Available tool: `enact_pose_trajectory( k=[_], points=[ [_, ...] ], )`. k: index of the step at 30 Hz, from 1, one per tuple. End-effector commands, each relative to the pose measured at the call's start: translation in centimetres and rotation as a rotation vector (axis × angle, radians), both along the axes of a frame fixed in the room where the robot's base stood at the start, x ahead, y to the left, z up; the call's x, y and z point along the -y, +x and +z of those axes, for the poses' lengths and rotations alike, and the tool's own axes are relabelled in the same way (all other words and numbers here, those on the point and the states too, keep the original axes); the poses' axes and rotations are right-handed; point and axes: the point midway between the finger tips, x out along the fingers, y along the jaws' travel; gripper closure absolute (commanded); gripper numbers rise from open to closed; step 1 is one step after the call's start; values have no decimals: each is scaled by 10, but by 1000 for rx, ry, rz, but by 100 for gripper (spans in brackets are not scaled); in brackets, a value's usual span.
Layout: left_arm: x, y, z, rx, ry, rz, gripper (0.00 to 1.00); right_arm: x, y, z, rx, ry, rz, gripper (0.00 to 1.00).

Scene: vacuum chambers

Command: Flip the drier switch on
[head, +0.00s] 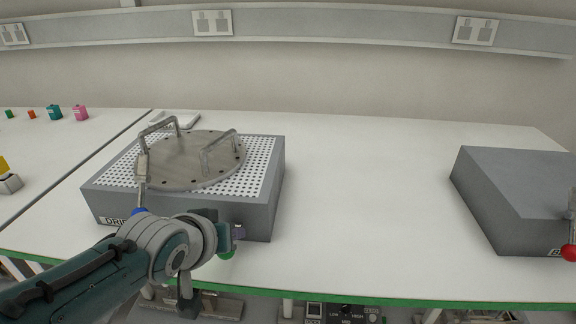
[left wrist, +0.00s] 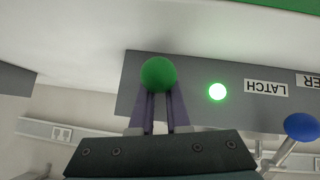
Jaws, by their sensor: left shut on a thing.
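The drier is a grey box (head: 262,190) with a perforated white top, its front label partly hidden by my arm. My left gripper (head: 232,236) is at the right part of its front face. In the left wrist view, the fingers (left wrist: 160,100) are shut on a green ball knob (left wrist: 158,73) in front of the grey face. It also shows low beside the gripper in the head view (head: 228,254). A lit green lamp (left wrist: 217,91) and a LATCH label (left wrist: 266,88) are beside it. A blue ball (left wrist: 301,127) tips another lever. My right gripper is out of view.
A round metal lid (head: 188,163) with two handles lies on the drier. Another grey box (head: 515,190) with a red ball lever (head: 570,252) stands at the right. The white table (head: 370,200) between them is clear. Small coloured blocks (head: 54,112) stand at the far left.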

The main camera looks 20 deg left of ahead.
Motion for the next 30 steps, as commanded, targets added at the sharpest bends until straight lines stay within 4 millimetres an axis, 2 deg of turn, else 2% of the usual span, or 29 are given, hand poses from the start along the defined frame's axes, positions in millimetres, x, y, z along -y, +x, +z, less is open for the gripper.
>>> enact_pose_trajectory(
  k=[1,9,30],
  points=[
    [0,0,3,-34,-9,1,100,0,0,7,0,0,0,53],
    [1,0,2,-134,-34,2,100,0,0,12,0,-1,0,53],
    [2,-2,0,-156,-41,2,100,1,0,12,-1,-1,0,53]
  ],
)
